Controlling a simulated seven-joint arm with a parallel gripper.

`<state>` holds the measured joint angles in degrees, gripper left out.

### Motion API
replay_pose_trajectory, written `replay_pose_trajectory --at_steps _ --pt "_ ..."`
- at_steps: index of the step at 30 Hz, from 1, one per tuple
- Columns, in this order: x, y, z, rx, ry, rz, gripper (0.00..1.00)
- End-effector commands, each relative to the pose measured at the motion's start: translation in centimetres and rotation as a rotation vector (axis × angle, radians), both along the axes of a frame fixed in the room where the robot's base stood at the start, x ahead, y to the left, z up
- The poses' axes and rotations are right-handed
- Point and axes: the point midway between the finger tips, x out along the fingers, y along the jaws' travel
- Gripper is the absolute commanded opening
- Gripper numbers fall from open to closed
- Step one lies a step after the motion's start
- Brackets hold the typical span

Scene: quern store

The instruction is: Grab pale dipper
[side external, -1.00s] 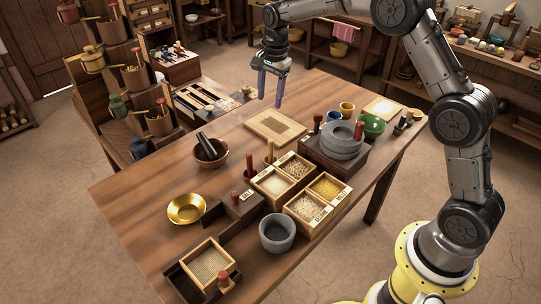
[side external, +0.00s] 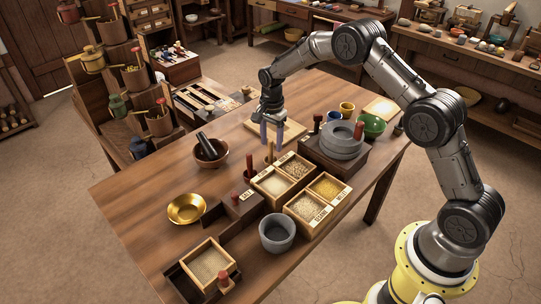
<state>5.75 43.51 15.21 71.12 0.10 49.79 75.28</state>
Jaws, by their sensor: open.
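A tan upright handle (side external: 270,153), which looks like the pale dipper's, stands at the back-left edge of the grain boxes. Its lower end is hidden behind them. A darker red-brown handle (side external: 249,166) stands just left of it. My gripper (side external: 271,141) points down with its two bluish fingers apart and nothing seen between them. The fingertips appear just above and behind the top of the tan handle in the picture. I cannot tell the depth between them or any contact.
Grain boxes (side external: 290,202) stand in front of the handles. A stone quern (side external: 342,141) is to the right, and a wooden bowl with a dark pestle (side external: 210,158) is to the left. A board (side external: 296,131) lies behind my fingers.

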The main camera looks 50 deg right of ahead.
Motion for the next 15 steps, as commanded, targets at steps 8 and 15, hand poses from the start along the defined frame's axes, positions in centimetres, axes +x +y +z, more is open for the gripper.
replay_pose_trajectory --at_steps 8,15 --pt "-0.1 0.5 -3.9 0.0 0.005 0.0 0.58" --pt "0.0 0.5 -4.8 0.0 0.001 0.0 0.58"
